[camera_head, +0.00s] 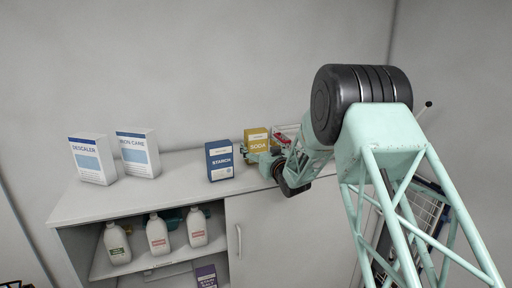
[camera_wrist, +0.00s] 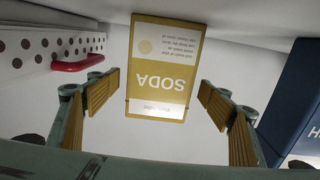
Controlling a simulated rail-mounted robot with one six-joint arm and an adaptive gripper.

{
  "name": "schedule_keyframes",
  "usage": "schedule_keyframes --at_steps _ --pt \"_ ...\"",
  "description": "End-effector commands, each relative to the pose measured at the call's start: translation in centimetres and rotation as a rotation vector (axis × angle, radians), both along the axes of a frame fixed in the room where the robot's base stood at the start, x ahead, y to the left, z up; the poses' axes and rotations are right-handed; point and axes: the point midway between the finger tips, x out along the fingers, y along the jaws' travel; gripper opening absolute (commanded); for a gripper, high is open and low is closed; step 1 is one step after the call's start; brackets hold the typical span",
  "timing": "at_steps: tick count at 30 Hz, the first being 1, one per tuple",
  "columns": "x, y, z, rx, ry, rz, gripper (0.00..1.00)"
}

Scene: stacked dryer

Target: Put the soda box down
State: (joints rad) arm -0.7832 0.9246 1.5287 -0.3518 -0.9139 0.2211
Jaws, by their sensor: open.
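The soda box (camera_head: 257,141) is yellow with a white label. It stands on the white cabinet top (camera_head: 120,203), right of the blue starch box. In the wrist view the soda box (camera_wrist: 164,68) appears upside down, ahead of and between my gripper's fingers. My gripper (camera_wrist: 158,110) is open, with visible gaps between the yellow finger pads and the box sides. In the head view my gripper (camera_head: 262,160) is small and partly hidden beside the box and behind my arm.
The blue starch box (camera_head: 220,160) stands close left of the soda box; it also shows in the wrist view (camera_wrist: 295,100). A dotted white item with a red handle (camera_wrist: 78,62) is on the other side. Descaler (camera_head: 92,160) and iron care (camera_head: 138,154) boxes stand farther left.

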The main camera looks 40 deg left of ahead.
Motion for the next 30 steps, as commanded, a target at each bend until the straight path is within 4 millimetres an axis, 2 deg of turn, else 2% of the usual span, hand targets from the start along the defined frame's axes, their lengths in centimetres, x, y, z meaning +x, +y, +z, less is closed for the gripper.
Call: schedule_keyframes --at_steps 10,29,30 --pt "1.3 2.4 0.0 0.0 -0.001 0.0 0.73" --pt "1.4 2.6 -0.1 -0.001 0.0 0.0 0.73" --pt "1.4 2.6 -0.1 -0.001 0.0 0.0 0.7"
